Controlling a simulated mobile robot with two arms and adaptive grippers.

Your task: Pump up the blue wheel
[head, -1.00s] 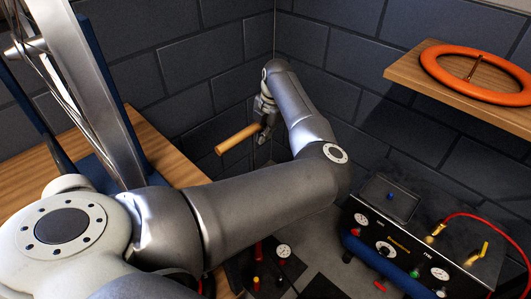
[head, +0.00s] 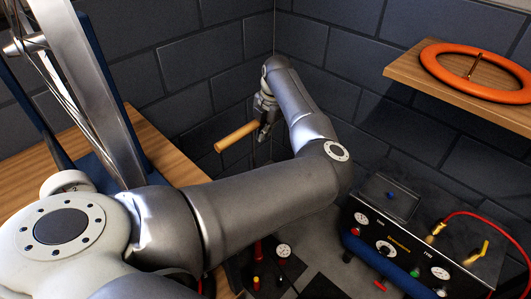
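My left gripper (head: 263,128) is at the far corner, reached over by my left arm. It appears shut on the right end of a wooden pump handle (head: 236,136), whose left half sticks out. A thin dark rod runs down below the handle. My arm hides the middle of the pump. Low down, a red tube (head: 258,250) and a round white gauge (head: 284,251) show on the floor. No clearly blue wheel is in view. A silver spoked wheel (head: 85,80) stands edge-on at the left beside blue uprights. My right gripper is not in view.
An orange wheel (head: 432,66) lies on a wooden wall shelf (head: 400,78) at the upper right. A black compressor-like box (head: 370,218) with gauges, a blue cylinder and a red hose stands at the lower right. A wooden bench (head: 170,150) is at the left. Dark brick walls close the corner.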

